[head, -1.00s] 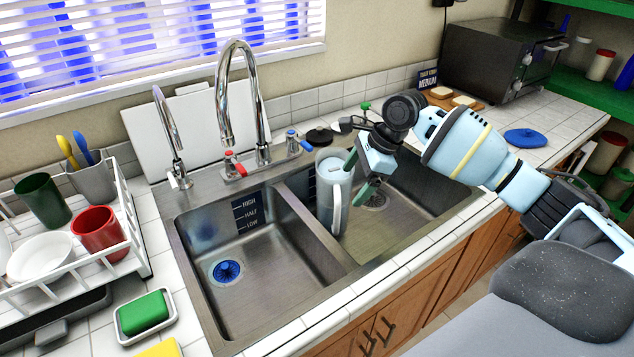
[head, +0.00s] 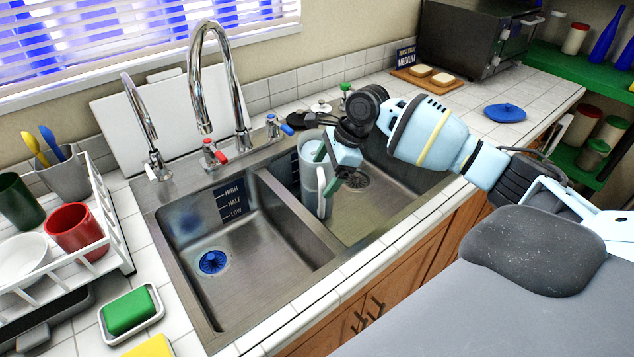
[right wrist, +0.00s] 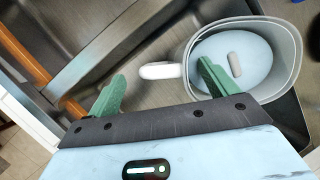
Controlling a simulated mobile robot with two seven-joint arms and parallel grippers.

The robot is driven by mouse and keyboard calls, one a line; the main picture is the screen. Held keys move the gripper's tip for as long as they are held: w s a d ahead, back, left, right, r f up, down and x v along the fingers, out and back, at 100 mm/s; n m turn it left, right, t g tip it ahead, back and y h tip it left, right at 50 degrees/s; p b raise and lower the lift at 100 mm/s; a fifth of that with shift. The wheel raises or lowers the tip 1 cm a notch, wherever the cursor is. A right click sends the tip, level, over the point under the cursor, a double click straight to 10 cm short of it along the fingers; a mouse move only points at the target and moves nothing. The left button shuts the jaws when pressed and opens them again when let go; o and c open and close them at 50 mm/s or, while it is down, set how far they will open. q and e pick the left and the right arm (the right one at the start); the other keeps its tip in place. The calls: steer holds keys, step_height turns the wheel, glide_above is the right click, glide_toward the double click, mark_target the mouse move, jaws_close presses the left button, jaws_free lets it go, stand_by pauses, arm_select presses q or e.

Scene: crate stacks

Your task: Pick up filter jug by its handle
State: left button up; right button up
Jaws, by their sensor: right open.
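The filter jug (head: 310,172) is grey and translucent with a pale lid, and stands upright in the right-hand sink basin (head: 381,215). In the right wrist view the jug (right wrist: 284,48) is at upper right. Its light handle (right wrist: 160,71) sticks out leftward into the space between my finger tips. My right gripper (head: 325,170) has green fingers and is open at the handle side of the jug. In the right wrist view the gripper (right wrist: 162,80) has one finger on each side of the handle, with nothing gripped. My left gripper is not in view.
A divider separates the left basin (head: 255,270) from the right. The tall faucet (head: 240,90) and red and blue taps stand behind. A dish rack (head: 115,225) and green sponge (head: 130,311) are at left. Toast on a board and a blue lid (head: 505,113) lie on the right counter.

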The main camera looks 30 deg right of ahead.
steer(key=shift+x, duration=1.5)
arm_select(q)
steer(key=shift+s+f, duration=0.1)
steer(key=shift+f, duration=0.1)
arm_select(e)
steer(key=shift+c, duration=0.2)
steer(key=shift+w+r, duration=0.1)
jaws_close()
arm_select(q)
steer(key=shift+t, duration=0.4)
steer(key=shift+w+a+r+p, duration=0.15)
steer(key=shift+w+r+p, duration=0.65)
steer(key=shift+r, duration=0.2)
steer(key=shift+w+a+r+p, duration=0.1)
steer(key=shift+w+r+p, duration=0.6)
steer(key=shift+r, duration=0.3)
arm_select(e)
step_height(320, 180, up, 28)
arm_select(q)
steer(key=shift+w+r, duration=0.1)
